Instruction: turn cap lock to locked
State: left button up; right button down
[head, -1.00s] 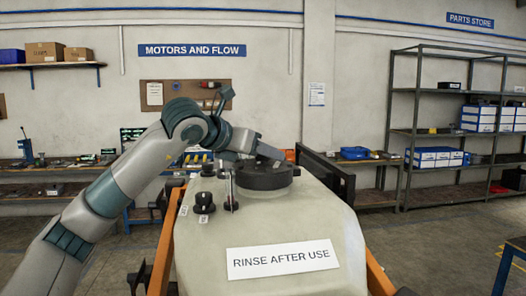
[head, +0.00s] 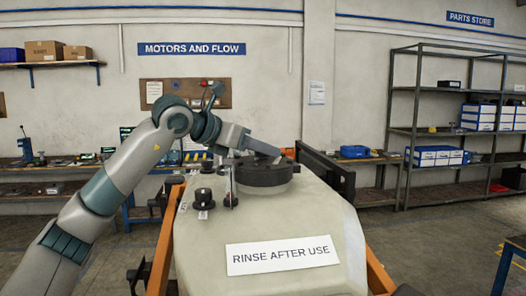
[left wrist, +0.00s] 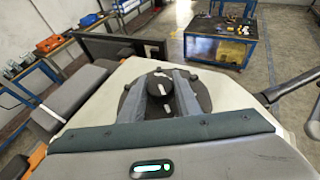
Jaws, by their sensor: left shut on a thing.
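The tank (head: 300,215) is pale, with a broad black round cap (head: 265,178) on its top. In the left wrist view a small round black knob with a white mark, the cap lock (left wrist: 158,86), stands on the black cap (left wrist: 202,94). My left gripper (head: 278,155) reaches over the cap from the left. In the left wrist view my left gripper (left wrist: 160,78) has its two grey fingers on either side of the lock, shut on it. The lock is hidden by the fingers in the head view. My right gripper is not in view.
Black knobs (head: 203,197) and a thin upright post (head: 229,185) stand on the tank left of the cap. A white label (head: 282,255) is on its front. Orange bars (head: 378,275) flank the tank. A shelf rack (head: 395,125) stands at the back right.

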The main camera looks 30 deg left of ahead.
pick_arm(q)
jog(key=shift+a+m+g+h, duration=0.1)
jog(key=shift+m+g+h, duration=0.2)
jog(key=shift+m+h, duration=0.55)
jog(key=m+g+h+p, duration=0.2)
jog(key=shift+r+m+h, duration=0.25)
jog(key=shift+h, duration=0.1)
jog(key=m+g+h+p, duration=0.1)
jog(key=m+g+p, duration=0.2)
jog(key=m+g+h+p, duration=0.2)
jog(key=m+g+p, duration=0.1)
jog(key=shift+r+g, duration=0.2)
jog(key=shift+g, duration=0.1)
jog(key=m+g+p, duration=0.2)
jog(key=m+g, duration=0.1)
jog(key=shift+f+h, duration=0.15)
jog(key=shift+h, duration=0.25)
jog(key=shift+f+m+g+p, duration=0.2)
jog(key=shift+m+g+p, duration=0.4)
jog(key=shift+g+p, duration=0.1)
jog(key=o, duration=1.1)
jog(key=shift+f, duration=0.1)
jog(key=shift+c, duration=0.2)
